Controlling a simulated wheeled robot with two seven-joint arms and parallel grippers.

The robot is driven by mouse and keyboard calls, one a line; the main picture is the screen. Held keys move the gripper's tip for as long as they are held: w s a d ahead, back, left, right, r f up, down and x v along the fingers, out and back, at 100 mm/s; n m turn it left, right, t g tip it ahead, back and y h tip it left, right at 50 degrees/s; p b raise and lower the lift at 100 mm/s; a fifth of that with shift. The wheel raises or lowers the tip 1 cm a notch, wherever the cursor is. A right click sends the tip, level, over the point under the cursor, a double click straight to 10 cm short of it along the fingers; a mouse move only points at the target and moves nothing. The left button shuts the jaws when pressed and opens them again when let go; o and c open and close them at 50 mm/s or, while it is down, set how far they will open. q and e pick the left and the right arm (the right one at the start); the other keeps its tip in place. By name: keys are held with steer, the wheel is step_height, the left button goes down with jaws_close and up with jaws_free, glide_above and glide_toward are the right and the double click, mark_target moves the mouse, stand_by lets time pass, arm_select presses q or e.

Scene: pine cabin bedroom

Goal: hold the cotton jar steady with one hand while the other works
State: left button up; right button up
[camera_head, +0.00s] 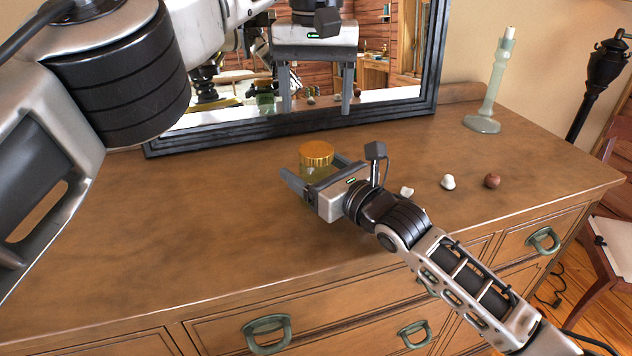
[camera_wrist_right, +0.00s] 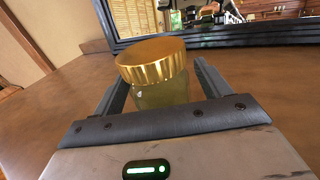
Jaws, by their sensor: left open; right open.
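The cotton jar (camera_head: 316,155) has a ribbed gold lid and a greenish glass body, and stands upright on the dresser top. My right gripper (camera_head: 311,166) is open low over the wood, with one finger on each side of the jar. In the right wrist view the jar (camera_wrist_right: 160,92) sits between the spread fingers, with gaps visible beside it; its base is hidden by the gripper's palm. My left gripper (camera_head: 317,108) is open and empty, pointing down in front of the mirror, higher than the jar.
A dark-framed mirror (camera_head: 436,75) stands behind the jar, showing reflections. Two small white pieces (camera_head: 407,190) (camera_head: 448,182) and a brown ball (camera_head: 492,181) lie to the right. A pale green candlestick (camera_head: 482,123) stands at the back right. The dresser top (camera_head: 190,220) is clear at left.

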mark_target(316, 149)
jaws_close()
arm_select(q)
steer(key=n, duration=0.3)
steer(key=shift+n, duration=0.4)
steer(key=n, duration=0.5)
steer(key=shift+f, duration=4)
